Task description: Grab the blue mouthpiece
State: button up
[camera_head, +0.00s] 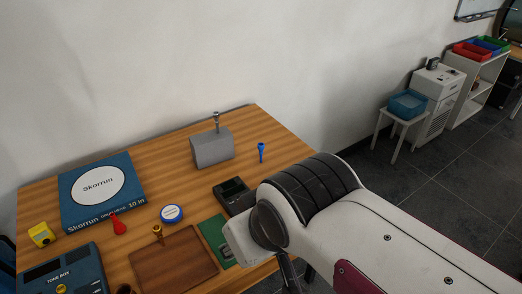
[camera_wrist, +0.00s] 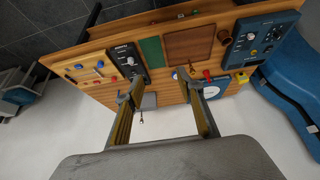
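The blue mouthpiece (camera_head: 261,151) stands upright on the wooden table, right of the grey block, in the head view. In the head view my arm hides the table's right front part, and the gripper's fingertips cannot be made out there.
The grey block (camera_head: 212,149) with a metal piece on top stands beside the mouthpiece. A black device (camera_head: 233,195), a red mouthpiece (camera_head: 118,225), a round blue-and-white tin (camera_head: 172,214), a brown board (camera_head: 172,265) and a blue Skorrun box (camera_head: 72,210) also lie on the table (camera_head: 150,160).

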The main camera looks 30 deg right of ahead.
jog(key=w+d+r+m+t+h, duration=0.1)
jog(key=w+d+r+h, duration=0.1)
jog(key=w+d, duration=0.55)
jog(key=w+d+r+t+h, duration=0.15)
jog(key=w+d, duration=0.35)
jog(key=w, duration=0.5)
jog(key=n+t+y, duration=0.2)
jog(key=t, duration=0.2)
send_over(261, 153)
jog(key=s, duration=0.5)
notch_tip(261, 153, down, 12)
notch_tip(261, 153, down, 12)
jog(key=s+d+n+t+y, duration=0.1)
jog(key=d+y, duration=0.1)
jog(key=y, duration=0.2)
jog(key=shift+s+f, duration=0.15)
jog(key=shift+f, duration=0.1)
jog(key=shift+x, duration=1.3)
